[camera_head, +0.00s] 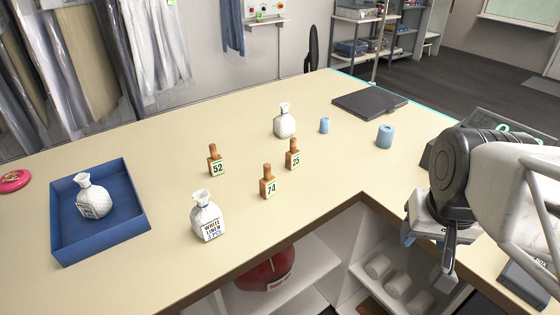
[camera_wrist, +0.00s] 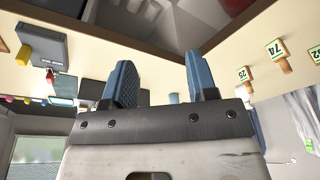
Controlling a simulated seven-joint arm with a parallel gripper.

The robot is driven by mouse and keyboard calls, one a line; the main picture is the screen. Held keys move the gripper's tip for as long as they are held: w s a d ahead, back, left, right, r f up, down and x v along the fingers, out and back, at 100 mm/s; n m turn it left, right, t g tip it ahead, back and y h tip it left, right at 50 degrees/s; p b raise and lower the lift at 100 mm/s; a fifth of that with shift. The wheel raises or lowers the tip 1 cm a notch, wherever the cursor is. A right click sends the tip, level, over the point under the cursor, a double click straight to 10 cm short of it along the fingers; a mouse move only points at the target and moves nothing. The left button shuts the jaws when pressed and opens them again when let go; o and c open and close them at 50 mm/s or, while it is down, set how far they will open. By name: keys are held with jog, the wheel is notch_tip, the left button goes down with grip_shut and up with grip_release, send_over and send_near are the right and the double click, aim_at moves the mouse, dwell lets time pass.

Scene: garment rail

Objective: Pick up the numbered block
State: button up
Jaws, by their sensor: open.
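Three wooden stamp-like blocks with number tags stand upright on the beige counter (camera_head: 340,160): block 52 (camera_head: 216,161), block 25 (camera_head: 292,155) and block 74 (camera_head: 268,183). In the wrist view, block 25 (camera_wrist: 244,77), block 74 (camera_wrist: 279,57) and, at the right edge, block 52 (camera_wrist: 315,55) show to the right of the fingers. My gripper (camera_head: 428,250) is at the right in the head view, well apart from the blocks. Its two blue fingers (camera_wrist: 160,75) are spread with nothing between them.
A white labelled bag (camera_head: 207,217) stands left of block 74, another white bag (camera_head: 284,121) behind the blocks. A blue tray (camera_head: 137,222) holds a third. Two blue cylinders (camera_head: 385,136) (camera_head: 324,125) and a dark flat case (camera_head: 368,102) lie at the right. Shelves sit below the counter.

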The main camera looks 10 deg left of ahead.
jog(key=w+a+r+m, duration=0.2)
jog(key=w+a+m, duration=0.35)
jog(key=w, duration=0.45)
jog(key=m+g, duration=0.3)
jog(key=m, duration=1)
send_over(267, 168)
jog(key=f, duration=0.5)
jog(key=shift+w+d+f, duration=0.35)
jog(key=shift+f, duration=0.05)
jog(key=shift+w+a+f+m, duration=0.2)
jog(key=shift+a+m, duration=0.15)
jog(key=shift+a, duration=0.15)
jog(key=shift+f, duration=1.3)
jog(key=shift+f, duration=2.6)
